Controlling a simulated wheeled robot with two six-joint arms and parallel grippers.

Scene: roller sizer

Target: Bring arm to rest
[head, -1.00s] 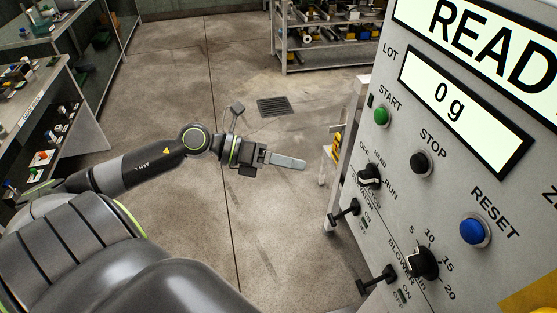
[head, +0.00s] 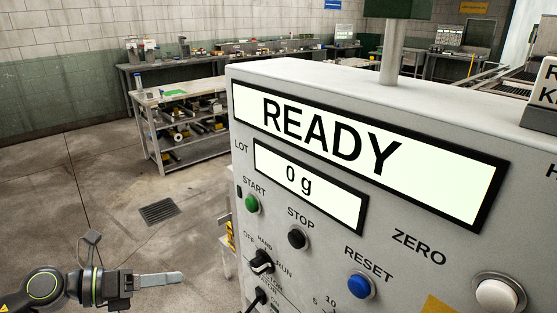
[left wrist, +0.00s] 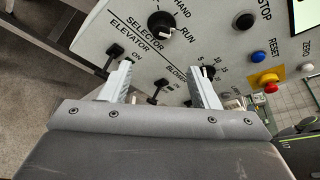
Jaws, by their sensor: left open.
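My left gripper (head: 172,279) is at the lower left of the head view, in front of the floor and to the left of the control panel (head: 375,222). In the left wrist view my left gripper (left wrist: 163,76) shows two pale fingers spread apart, with nothing held between them. Behind the fingers in that view are the panel's black selector knob (left wrist: 161,25) and small black toggle switches (left wrist: 159,91); contact with the panel is not visible. My right gripper is out of view.
The panel's screen (head: 335,140) reads READY and the smaller display (head: 303,182) reads 0 g. A green START button (head: 252,203) and a blue RESET button (head: 360,286) sit below. A shelved bench (head: 195,92) stands behind. Open floor with a drain grate (head: 158,211) lies left.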

